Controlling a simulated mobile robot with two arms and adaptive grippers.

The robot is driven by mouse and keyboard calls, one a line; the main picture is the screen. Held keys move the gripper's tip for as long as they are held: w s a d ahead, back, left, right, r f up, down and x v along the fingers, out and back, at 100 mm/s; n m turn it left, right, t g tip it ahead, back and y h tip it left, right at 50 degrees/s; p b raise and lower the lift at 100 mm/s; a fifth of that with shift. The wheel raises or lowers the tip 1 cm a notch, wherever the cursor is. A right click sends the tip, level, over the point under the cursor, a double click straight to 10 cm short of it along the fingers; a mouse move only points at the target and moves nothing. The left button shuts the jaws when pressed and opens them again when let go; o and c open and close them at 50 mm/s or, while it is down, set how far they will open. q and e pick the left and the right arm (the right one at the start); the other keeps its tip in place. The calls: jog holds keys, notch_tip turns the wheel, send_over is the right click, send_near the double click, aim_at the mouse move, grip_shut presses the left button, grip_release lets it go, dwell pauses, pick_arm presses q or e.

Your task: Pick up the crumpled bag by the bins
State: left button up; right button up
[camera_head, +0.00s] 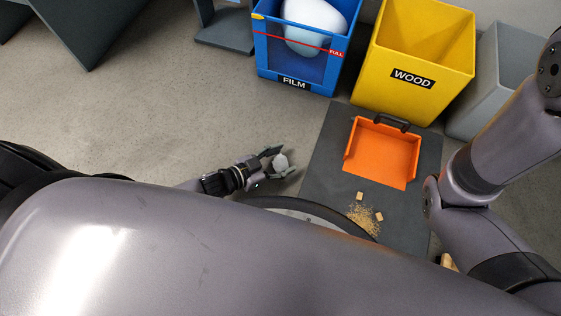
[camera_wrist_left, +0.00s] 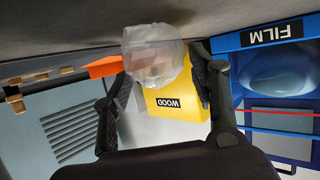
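The crumpled bag (camera_head: 280,161) is a small whitish, see-through lump low over or on the concrete floor, in front of the bins. My left gripper (camera_head: 282,160) reaches it from the left, with its fingers spread on either side of it. In the left wrist view the bag (camera_wrist_left: 156,54) sits between the two fingertips (camera_wrist_left: 160,66). Its edges lie close to both pads; whether they touch is hard to tell. My right arm comes in at the right, its gripper out of view.
A blue FILM bin (camera_head: 294,84) with a pale bag inside and a yellow WOOD bin (camera_head: 385,75) stand behind. A grey bin (camera_head: 490,95) is beside them. An orange dustpan (camera_head: 383,155) and wood crumbs (camera_head: 363,217) lie on a dark mat (camera_head: 320,165).

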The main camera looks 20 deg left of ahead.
pick_arm(q)
jog(key=c, duration=0.6)
